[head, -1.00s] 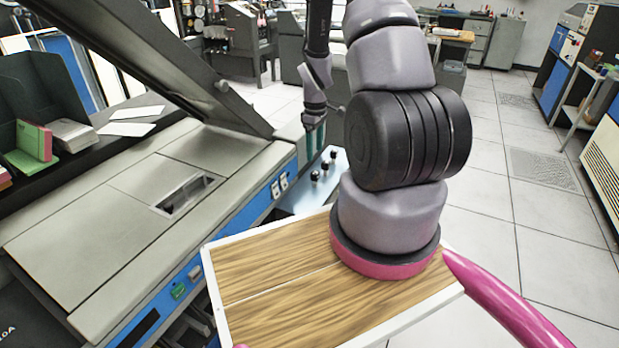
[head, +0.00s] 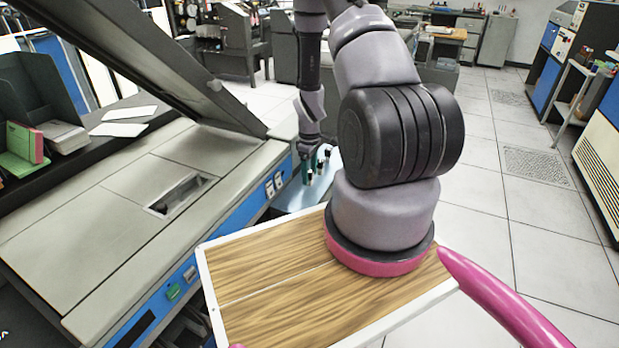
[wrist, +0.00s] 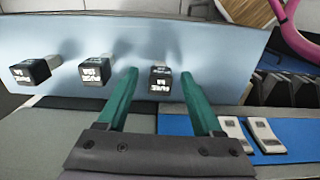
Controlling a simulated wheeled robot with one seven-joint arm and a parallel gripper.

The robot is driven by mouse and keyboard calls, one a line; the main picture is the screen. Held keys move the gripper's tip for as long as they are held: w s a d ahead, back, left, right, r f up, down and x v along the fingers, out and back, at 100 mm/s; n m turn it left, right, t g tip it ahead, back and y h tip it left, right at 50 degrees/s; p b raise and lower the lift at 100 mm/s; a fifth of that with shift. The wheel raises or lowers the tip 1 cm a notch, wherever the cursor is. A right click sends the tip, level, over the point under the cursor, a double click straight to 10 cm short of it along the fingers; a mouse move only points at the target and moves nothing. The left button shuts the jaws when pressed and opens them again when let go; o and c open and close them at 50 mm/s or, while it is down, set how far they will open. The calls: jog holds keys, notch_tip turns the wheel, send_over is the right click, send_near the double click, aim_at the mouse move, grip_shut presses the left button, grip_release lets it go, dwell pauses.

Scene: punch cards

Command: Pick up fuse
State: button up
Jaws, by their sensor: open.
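Three dark, block-shaped fuses with white lettering stand out from a light blue panel in the wrist view: a left fuse (wrist: 31,71), a middle fuse (wrist: 96,70) and a right fuse (wrist: 160,79). My gripper (wrist: 159,76) is open and empty. Its green fingers lie to either side of the right fuse, with a gap on both sides; I cannot tell whether the fingertips reach past it. In the head view my gripper (head: 315,168) is low over the panel (head: 300,197) and partly hides the fuses.
The grey machine (head: 90,210) with its raised lid (head: 130,60) stands left of the panel. White switches (wrist: 248,135) on a blue strip sit close to the right finger. A pink tube (head: 500,295) curves at the lower right. Open tiled floor (head: 480,200) lies to the right.

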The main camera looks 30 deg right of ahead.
grip_shut()
jog(key=shift+r, duration=0.15)
